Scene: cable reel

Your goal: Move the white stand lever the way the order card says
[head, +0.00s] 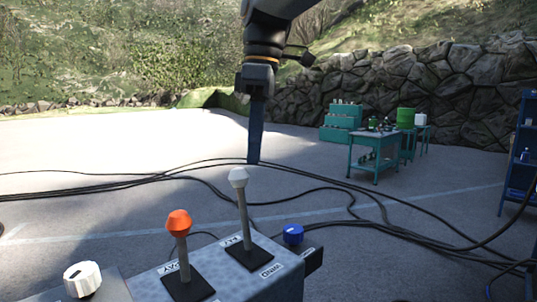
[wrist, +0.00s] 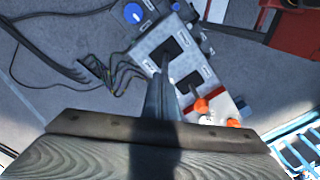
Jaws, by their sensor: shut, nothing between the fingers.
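The white stand lever (head: 241,205) stands upright from a black plate on a grey control box in the head view. Labels lie on both sides of it; the nearer one seems to read WIND and the farther one is hard to read. My gripper (head: 254,160) is shut and empty, its blue fingers pointing down above and behind the white knob in the picture, apart from it. In the wrist view my gripper (wrist: 163,78) reaches toward the box, and I cannot make out the white knob there. I see no readable order card.
An orange-knobbed lever (head: 181,246) stands left of the white one. A white dial (head: 82,278) and a blue knob (head: 293,234) flank them. Black cables (head: 330,190) cross the ground behind. A teal workbench (head: 375,142) and blue shelf (head: 520,150) stand farther off.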

